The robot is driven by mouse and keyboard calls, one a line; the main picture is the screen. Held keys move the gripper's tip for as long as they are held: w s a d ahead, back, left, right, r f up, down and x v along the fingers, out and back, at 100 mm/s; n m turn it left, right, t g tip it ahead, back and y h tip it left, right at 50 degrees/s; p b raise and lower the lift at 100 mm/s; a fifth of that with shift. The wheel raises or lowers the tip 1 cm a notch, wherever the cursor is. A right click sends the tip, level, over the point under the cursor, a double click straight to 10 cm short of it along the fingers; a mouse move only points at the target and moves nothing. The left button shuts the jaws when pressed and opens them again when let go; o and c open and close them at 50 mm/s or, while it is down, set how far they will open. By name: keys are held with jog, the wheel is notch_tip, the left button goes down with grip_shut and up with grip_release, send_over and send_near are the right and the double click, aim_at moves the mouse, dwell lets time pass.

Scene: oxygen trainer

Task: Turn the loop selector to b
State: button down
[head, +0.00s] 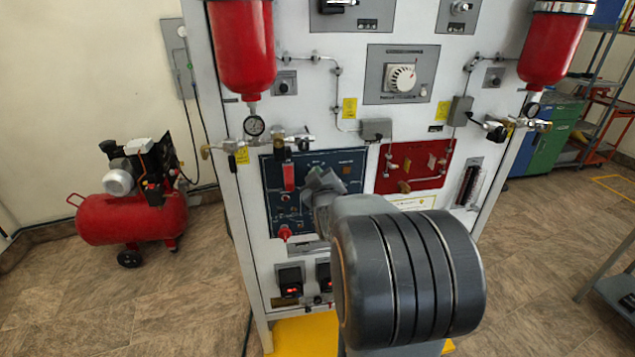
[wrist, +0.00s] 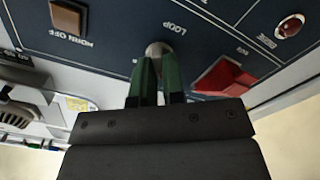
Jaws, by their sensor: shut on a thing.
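The loop selector (wrist: 158,47) is a small rounded metal knob on the dark blue panel, beside the printed word LOOP, in the wrist view. My gripper (wrist: 158,68) has its two green fingers closed on it, one on each side. The fingers cover much of the selector, and I cannot read which position it points to. In the head view my arm covers part of the blue panel (head: 274,205), and the selector is hidden there.
In the wrist view a red part (wrist: 222,77) sits close right of the fingers, a red lamp (wrist: 289,26) is at upper right, and a brown button (wrist: 68,17) is marked HORN OFF. In the head view a red panel (head: 408,173) adjoins the blue one; a red compressor (head: 130,218) stands left.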

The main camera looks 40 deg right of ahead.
jog(key=shift+s+d+r+m+b, duration=0.1)
jog(key=shift+m+b, duration=1.9)
jog(key=shift+m, duration=1.95)
jog(key=shift+d+r+m+b, duration=0.1)
jog(key=shift+m+b, duration=1.9)
jog(key=shift+m, duration=2.25)
jog(key=c, duration=1.2)
grip_release()
jog(key=shift+f, duration=0.15)
